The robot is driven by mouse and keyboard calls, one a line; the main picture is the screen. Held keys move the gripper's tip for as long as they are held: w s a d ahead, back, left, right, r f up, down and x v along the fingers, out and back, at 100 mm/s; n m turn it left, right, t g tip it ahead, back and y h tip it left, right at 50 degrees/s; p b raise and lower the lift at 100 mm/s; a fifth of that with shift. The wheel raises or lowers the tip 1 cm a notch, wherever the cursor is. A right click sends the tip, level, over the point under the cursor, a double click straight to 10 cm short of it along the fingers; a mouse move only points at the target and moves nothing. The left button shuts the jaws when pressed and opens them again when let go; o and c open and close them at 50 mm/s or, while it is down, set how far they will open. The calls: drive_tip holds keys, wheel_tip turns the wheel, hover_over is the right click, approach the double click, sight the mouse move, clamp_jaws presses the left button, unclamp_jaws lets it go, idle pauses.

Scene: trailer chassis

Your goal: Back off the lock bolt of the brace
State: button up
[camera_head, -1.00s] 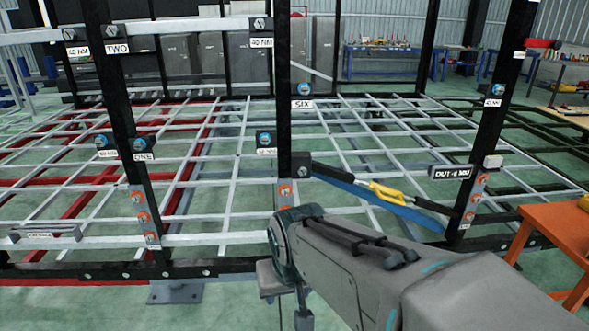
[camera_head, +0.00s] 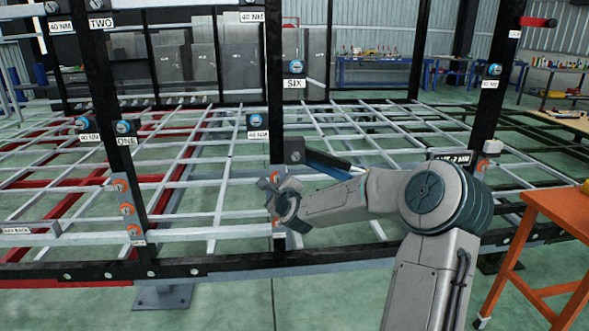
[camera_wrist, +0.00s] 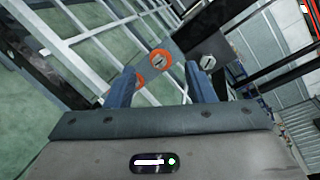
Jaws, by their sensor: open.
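The brace (camera_head: 327,165) is a blue and black bar sloping down to the right from the middle post; my arm hides most of it. At its upper end a dark block with a grey bolt head (camera_head: 296,156) sits on the post. I cannot tell for certain that this is the lock bolt. In the wrist view a grey bolt head (camera_wrist: 208,63) shows on a dark block just past the right fingertip. My gripper (camera_head: 270,190) is open and empty, in front of the middle post below that block. Its two blue fingers (camera_wrist: 158,72) show in the wrist view.
An orange-ringed bolt (camera_wrist: 160,58) lies beyond the gap between the fingers, on a grey plate. The black middle post (camera_head: 274,80) and left post (camera_head: 104,90) stand upright. An orange table (camera_head: 560,212) is at the right. The floor in front is clear.

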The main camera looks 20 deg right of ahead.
sight(295, 156)
drive_tip(key=d+r+m+t+h, duration=0.1)
drive_tip(key=d+m+h, duration=0.3)
drive_tip(key=d+m, duration=0.3)
drive_tip(key=shift+n, duration=0.3)
drive_tip(key=x, duration=1.4)
drive_tip(key=shift+w+d+p, duration=0.2)
drive_tip(key=shift+d+p, duration=0.05)
drive_tip(key=shift+p, duration=0.05)
drive_tip(key=shift+c, duration=0.3)
drive_tip(key=c, duration=0.9)
